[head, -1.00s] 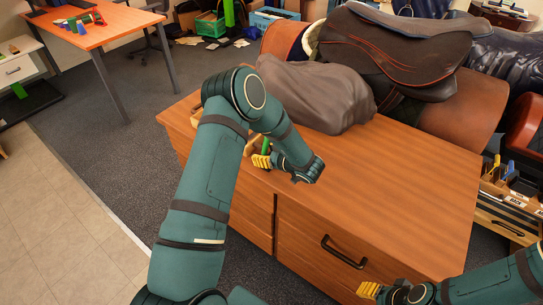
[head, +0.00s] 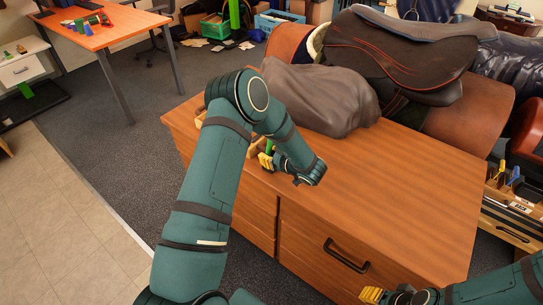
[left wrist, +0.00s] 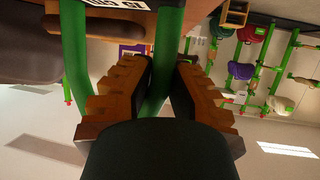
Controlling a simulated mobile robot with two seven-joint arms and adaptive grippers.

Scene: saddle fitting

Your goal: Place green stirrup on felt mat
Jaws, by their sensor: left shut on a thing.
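My left gripper (head: 266,160) is over the left front edge of the wooden cabinet top, beside the grey-brown covered lump. A small bit of the green stirrup (head: 269,146) shows at its fingers; my arm hides much of that area. In the left wrist view, a curved green bar of the stirrup (left wrist: 156,90) passes between the orange-brown fingers, which are shut on it. My right gripper (head: 371,295) shows only its yellow fingertips at the bottom, low in front of the cabinet; its opening cannot be told. I cannot make out the felt mat.
The wooden cabinet top (head: 410,185) is bare in its middle and right. A grey-brown covered lump (head: 320,98) sits at its back left, with a dark saddle (head: 395,60) behind. An open drawer of tools (head: 510,205) stands at right. Wooden pieces (head: 200,117) lie near my left arm.

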